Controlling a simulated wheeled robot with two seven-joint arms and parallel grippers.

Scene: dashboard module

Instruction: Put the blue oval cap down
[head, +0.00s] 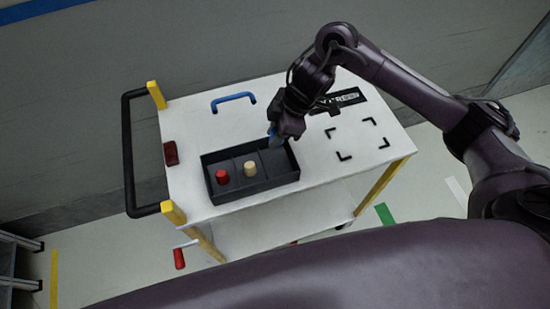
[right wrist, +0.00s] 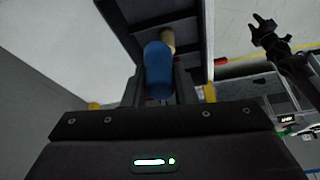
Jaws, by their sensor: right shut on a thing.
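The blue oval cap (right wrist: 157,72) is held between the fingers of my right gripper (right wrist: 158,88). In the head view, my right gripper (head: 275,138) points down at the back right of the dark divided tray (head: 252,196), and a bit of the blue cap (head: 272,131) shows at its fingers. I cannot tell whether the cap touches the tray. A red cap (head: 222,177) stands in the tray's left compartment and a beige cap (head: 250,168) in the middle one. My left gripper (right wrist: 264,25) shows in the right wrist view, its fingers apart and empty.
The tray sits on a white cart top (head: 315,182). Behind it are a blue handle (head: 233,98) and a black label plate (head: 345,99). Black corner marks (head: 345,157) frame a clear area at the right. A dark red block (head: 170,153) lies at the left edge.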

